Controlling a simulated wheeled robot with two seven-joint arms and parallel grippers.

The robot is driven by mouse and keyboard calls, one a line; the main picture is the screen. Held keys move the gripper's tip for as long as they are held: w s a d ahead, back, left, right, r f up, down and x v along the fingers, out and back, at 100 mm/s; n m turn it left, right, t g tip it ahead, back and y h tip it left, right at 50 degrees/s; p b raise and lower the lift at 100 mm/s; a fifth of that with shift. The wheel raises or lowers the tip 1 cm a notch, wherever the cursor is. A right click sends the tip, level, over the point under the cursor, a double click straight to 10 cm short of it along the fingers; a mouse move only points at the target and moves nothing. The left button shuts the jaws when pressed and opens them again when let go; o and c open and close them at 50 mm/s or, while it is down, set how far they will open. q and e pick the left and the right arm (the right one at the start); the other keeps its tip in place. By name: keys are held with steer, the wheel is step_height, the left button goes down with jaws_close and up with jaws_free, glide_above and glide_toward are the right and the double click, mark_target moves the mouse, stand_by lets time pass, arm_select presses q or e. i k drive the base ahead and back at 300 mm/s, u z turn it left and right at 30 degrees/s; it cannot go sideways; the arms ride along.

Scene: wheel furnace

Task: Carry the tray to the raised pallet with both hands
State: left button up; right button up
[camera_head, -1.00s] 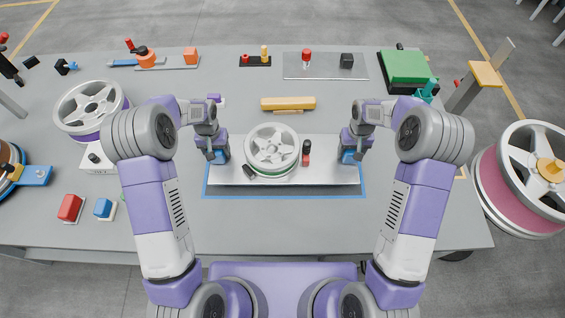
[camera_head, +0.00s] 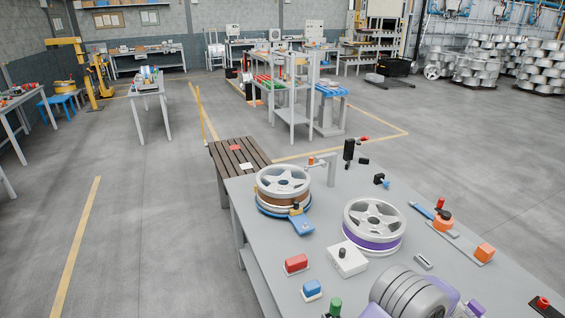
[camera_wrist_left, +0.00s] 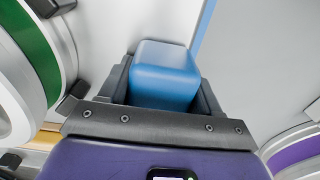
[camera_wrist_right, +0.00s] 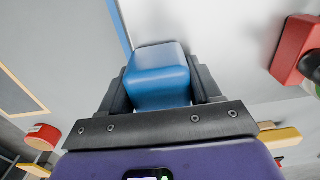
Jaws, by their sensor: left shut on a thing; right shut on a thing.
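The tray shows only in the wrist views, as a pale flat surface; it also shows in the left wrist view (camera_wrist_left: 115,40) and right wrist view (camera_wrist_right: 235,50). My left gripper (camera_wrist_left: 165,85) is shut on one blue tray handle (camera_wrist_left: 166,70). My right gripper (camera_wrist_right: 158,85) is shut on the other blue handle (camera_wrist_right: 157,72). A wheel with a green band (camera_wrist_left: 35,55) stands on the tray, partly cut off. A red piece (camera_wrist_right: 292,48) is at the right wrist view's edge. The slatted wooden pallet (camera_head: 238,157) stands beyond the table's far end.
Two wheels, one brown-banded (camera_head: 283,195) and one purple-banded (camera_head: 373,240), stand on the grey table (camera_head: 265,255). A yellow post (camera_head: 201,112) stands by the pallet. Open floor (camera_head: 150,220) lies left.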

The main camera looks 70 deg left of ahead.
mark_target(240, 157)
steer(key=k, duration=0.95)
steer(key=u, duration=3.1)
steer(key=i, duration=2.3)
